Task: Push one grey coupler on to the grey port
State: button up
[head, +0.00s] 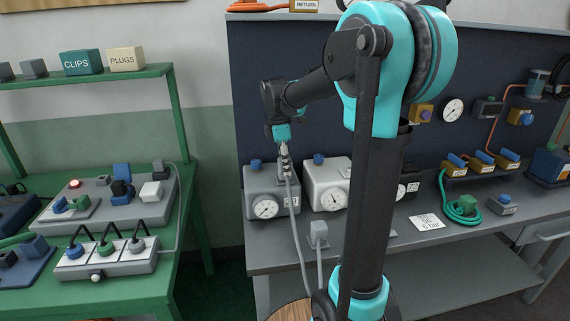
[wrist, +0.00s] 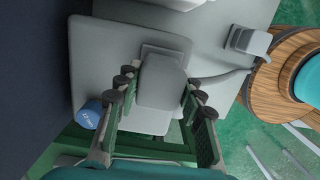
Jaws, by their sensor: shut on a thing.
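My gripper (head: 284,150) is shut on a grey coupler (wrist: 162,82), which sits between its two fingers in the wrist view. A grey hose (head: 301,225) runs down from the coupler past the bench front. The port itself is hidden under the coupler, and I cannot tell whether the two touch. A second grey coupler (head: 318,231) with its own hose stands on the bench to the front right.
A blue knob (head: 255,164) on the grey box shows close to a finger in the wrist view (wrist: 88,115). A white gauge box (head: 327,183) stands right beside it. The dark back panel (head: 290,60) is behind. A green table (head: 120,290) is at left.

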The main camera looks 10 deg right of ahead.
jog(key=shift+f, duration=0.25)
dwell(0.5)
jog(key=o, duration=1.3)
jog(key=shift+o, duration=0.2)
